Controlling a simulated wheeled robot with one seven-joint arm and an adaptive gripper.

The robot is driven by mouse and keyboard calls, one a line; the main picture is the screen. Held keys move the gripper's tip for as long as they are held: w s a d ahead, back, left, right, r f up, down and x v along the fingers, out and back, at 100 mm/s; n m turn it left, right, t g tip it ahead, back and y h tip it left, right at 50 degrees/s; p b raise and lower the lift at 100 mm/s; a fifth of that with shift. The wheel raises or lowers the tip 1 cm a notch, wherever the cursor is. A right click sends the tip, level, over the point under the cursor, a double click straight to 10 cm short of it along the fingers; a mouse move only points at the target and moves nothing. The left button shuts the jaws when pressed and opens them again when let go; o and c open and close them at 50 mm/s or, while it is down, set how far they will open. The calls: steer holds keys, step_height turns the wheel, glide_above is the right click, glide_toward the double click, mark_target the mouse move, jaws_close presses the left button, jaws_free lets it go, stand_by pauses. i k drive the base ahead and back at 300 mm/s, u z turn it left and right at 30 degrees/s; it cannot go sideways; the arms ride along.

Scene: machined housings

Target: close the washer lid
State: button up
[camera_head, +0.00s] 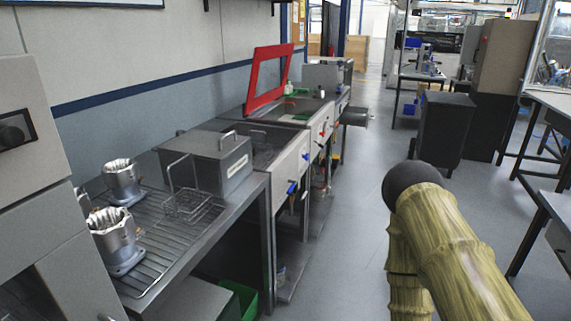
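A red-framed lid (269,77) stands raised, tilted up near the wall at the back of a steel washer unit (292,170). The lid's middle looks open or see-through, with the wall showing through it. The washer's top is partly in view, with a dark basin below the lid. A grey metal box with handles (205,160) stands nearer on the bench and hides part of the unit. My bamboo-patterned arm with a black rounded end is at the lower right, far from the lid. No gripper fingers show.
A slatted steel bench (165,240) holds a wire basket (192,205) and two metal housings (116,240), (122,182). A green bin (240,298) is underneath. A dark cabinet (444,128) and tables (550,104) line the right. The grey aisle floor (350,200) between is clear.

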mark_target(263, 52)
steer(key=z, duration=0.7)
steer(key=i, duration=0.35)
steer(key=z, duration=0.65)
steer(key=i, duration=1.75)
steer(key=u, duration=0.45)
steer(key=i, duration=1.3)
steer(key=u, duration=1.5)
steer(key=i, duration=0.4)
steer(key=u, duration=0.2)
